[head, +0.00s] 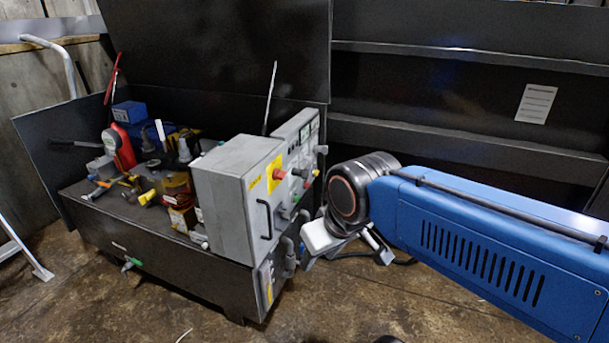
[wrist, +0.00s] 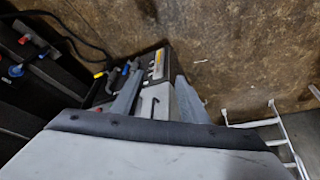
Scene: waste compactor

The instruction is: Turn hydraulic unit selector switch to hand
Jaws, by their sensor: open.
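The hydraulic unit's grey control cabinet (head: 222,195) stands on the dark tank in the head view. Its right-hand face carries a red knob (head: 278,174) on a yellow plate, a black handle (head: 265,218) and small grey knobs (head: 283,211) beside the handle. I cannot tell which knob is the selector switch or how it is set. My gripper (head: 346,254) is open and empty, to the right of the cabinet and apart from it. In the wrist view the open fingers of my gripper (wrist: 157,84) frame a pale panel with a black hook-shaped handle (wrist: 155,106).
A second grey panel (head: 300,140) with gauges and knobs stands behind the cabinet. Grey pipes (head: 289,258) and a dark cable run low near my gripper. Pumps and valves crowd the black tank (head: 170,265). The brown floor in front is mostly clear.

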